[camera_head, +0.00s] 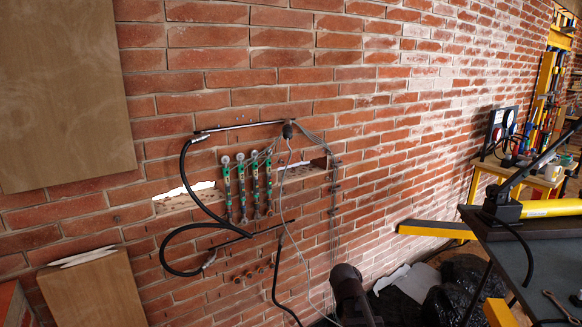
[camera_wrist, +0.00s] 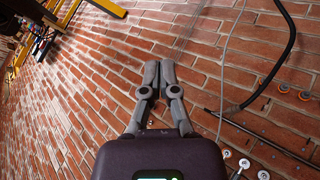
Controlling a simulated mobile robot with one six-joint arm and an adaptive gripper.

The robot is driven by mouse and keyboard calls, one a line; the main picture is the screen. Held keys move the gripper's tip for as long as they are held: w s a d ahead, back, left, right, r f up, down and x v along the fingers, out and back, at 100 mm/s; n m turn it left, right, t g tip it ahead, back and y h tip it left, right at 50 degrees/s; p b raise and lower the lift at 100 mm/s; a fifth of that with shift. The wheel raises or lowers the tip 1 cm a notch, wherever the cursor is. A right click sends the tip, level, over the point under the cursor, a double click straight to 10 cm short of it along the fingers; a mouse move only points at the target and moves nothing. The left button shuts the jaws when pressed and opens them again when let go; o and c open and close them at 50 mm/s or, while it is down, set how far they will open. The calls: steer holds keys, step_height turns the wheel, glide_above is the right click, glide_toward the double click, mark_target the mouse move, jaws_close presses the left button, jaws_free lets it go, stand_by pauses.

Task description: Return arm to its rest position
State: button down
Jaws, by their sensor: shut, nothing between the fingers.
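My gripper (camera_wrist: 159,72) shows in the wrist view, pointing away from the camera toward the brick wall. Its two grey fingers are close together at the tips, with nothing between them. In the head view a dark part of my arm (camera_head: 350,296) shows at the bottom, right of the middle, in front of the wall. My gripper cannot be made out in that view.
At right stands a dark table (camera_head: 550,250) with a yellow hand pump (camera_head: 545,208). Black plastic bags (camera_head: 455,295) and a yellow beam (camera_head: 435,229) lie low, left of it.

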steer(key=s+a+f+m+g+y, duration=0.1)
steer(key=s+f+m+g+y, duration=0.2)
steer(key=s, duration=0.7)
steer(key=s+a+f+g+y, duration=0.25)
steer(key=s+g, duration=0.25)
steer(key=s, duration=0.5)
step_height(320, 180, up, 16)
steer(key=p, duration=1.7)
steer(key=shift+s+d+r+g+h, duration=0.15)
steer(key=shift+s+r+g+h, duration=0.1)
steer(key=shift+s+g+h, duration=0.1)
